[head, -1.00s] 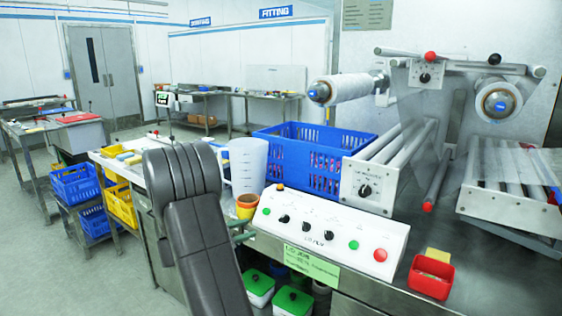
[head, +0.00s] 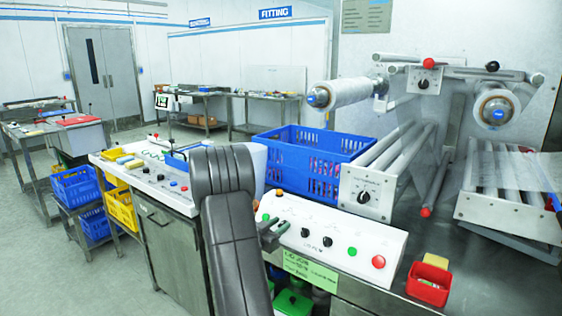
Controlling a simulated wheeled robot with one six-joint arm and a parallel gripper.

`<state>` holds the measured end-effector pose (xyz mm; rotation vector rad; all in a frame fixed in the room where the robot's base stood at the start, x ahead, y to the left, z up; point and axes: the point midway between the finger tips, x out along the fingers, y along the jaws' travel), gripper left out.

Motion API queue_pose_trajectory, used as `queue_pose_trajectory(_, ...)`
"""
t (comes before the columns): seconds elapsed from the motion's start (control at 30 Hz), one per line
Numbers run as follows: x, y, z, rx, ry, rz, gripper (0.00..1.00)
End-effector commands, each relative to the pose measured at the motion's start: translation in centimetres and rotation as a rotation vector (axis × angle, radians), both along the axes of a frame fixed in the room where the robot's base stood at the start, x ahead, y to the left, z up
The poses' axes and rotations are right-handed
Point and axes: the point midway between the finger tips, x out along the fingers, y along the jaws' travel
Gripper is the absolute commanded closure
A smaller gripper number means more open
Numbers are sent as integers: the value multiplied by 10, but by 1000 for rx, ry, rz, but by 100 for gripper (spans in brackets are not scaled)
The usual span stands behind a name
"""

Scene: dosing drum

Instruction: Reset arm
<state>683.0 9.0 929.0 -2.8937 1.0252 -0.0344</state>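My arm rises as a thick grey folded link in the lower middle of the head view. My gripper (head: 276,233) shows only in part at the right side of the arm, over the left end of the white control box (head: 335,240). Whether its fingers are apart, and whether anything is between them, cannot be made out. The arm hides most of a white jug (head: 259,166) behind it.
A blue crate (head: 300,143) stands behind the control box, beside a roller machine (head: 366,190) with film rolls. A small red bin (head: 428,284) sits at the front right of the steel bench. A console (head: 150,178) is to the left. Open floor (head: 75,275) lies at the lower left.

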Motion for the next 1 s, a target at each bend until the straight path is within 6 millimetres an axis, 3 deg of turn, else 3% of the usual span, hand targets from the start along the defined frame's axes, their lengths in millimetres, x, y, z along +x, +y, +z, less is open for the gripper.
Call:
queue_pose_trajectory(0.1,-5,3,1,-69,53,62,68)
queue_pose_trajectory(0.8,-112,81,0,-62,44,56,68)
queue_pose_trajectory(1.0,-109,78,-5,-45,48,91,68)
